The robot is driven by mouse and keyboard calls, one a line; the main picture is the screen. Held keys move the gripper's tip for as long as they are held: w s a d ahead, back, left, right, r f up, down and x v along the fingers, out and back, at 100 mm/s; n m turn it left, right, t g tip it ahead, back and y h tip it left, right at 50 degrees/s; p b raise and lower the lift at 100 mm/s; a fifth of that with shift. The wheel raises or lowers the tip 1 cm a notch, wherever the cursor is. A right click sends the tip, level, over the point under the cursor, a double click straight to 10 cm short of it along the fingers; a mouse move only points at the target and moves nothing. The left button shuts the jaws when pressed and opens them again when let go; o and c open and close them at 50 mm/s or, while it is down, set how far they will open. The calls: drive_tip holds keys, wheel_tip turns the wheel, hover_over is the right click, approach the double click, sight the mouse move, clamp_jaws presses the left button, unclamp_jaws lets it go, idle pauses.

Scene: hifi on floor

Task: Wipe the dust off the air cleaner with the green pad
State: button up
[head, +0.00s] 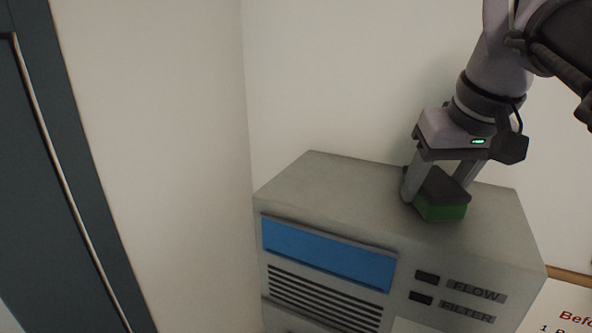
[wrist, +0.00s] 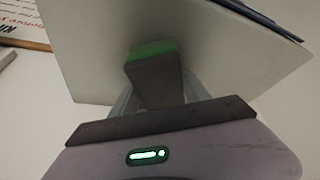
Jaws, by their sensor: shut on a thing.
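The air cleaner (head: 345,195) is a grey box with a blue panel, a vent grille and labels reading FLOW and FILTER. Its top also shows in the wrist view (wrist: 215,55). The green pad (head: 441,212) has a dark grey upper part and a green underside. It is at the right part of the air cleaner's top and appears to touch it. My gripper (head: 435,190) is shut on the pad from above. In the wrist view the pad (wrist: 152,50) sits between the fingers. I cannot make out distinct dust on the top.
Pale walls meet in a corner behind and left of the air cleaner. A dark blue door or panel (head: 50,180) with a long metal bar stands at the left. A white sign with red lettering (head: 565,312) is at the lower right. The left part of the top is clear.

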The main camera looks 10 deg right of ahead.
sight(335, 178)
drive_tip(key=w+a, duration=0.2)
drive_tip(key=a, duration=0.1)
drive_tip(key=shift+w+f, duration=0.1)
drive_tip(key=shift+w+a, duration=1.5)
drive_tip(key=shift+a, duration=0.15)
drive_tip(key=shift+w+a+r, duration=0.1)
drive_tip(key=shift+w+a, duration=0.15)
drive_tip(key=shift+a, duration=0.2)
drive_tip(key=shift+w+a+r, duration=0.1)
drive_tip(key=shift+w+a, duration=0.15)
drive_tip(key=shift+a, duration=0.2)
drive_tip(key=shift+w+a, duration=0.45)
drive_tip(key=shift+w+a+f, duration=0.1)
drive_tip(key=shift+w+a, duration=0.45)
drive_tip(key=shift+a, duration=0.25)
drive_tip(key=shift+w+a, duration=0.55)
drive_tip(key=shift+a, duration=0.2)
drive_tip(key=shift+s+d+r, duration=0.1)
drive_tip(key=shift+d+r, duration=0.05)
drive_tip(key=shift+r, duration=2.9)
